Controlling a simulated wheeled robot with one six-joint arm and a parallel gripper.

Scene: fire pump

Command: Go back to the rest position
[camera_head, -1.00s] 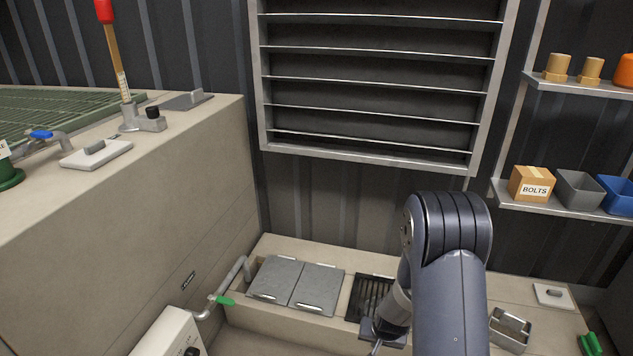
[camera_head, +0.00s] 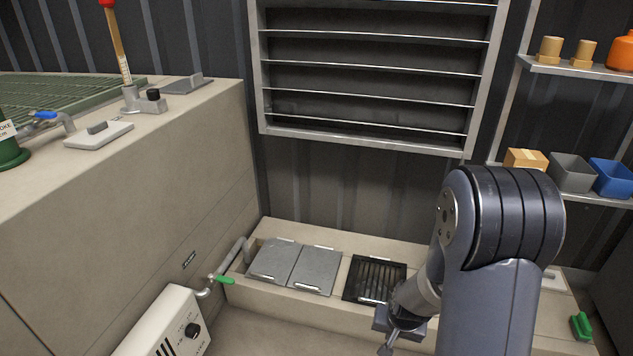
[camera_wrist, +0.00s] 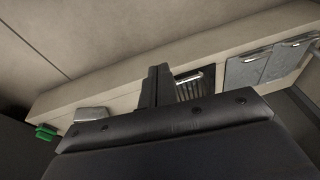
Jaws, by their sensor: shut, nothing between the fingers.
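My gripper (camera_head: 388,346) is at the lower middle right of the head view, in front of the low beige bench and below the dark grate. Its fingers show in the wrist view (camera_wrist: 159,72), standing together with no object between them. The gripper is shut and empty. My arm bends above it and hides part of the bench's right side.
The low bench holds two grey lids (camera_head: 296,267) and a dark grate (camera_head: 374,279). A green-handled pipe valve (camera_head: 222,280) and a white control box (camera_head: 170,325) stand left. A tall beige counter (camera_head: 130,190) fills the left. Shelves with bins (camera_head: 571,172) are at right.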

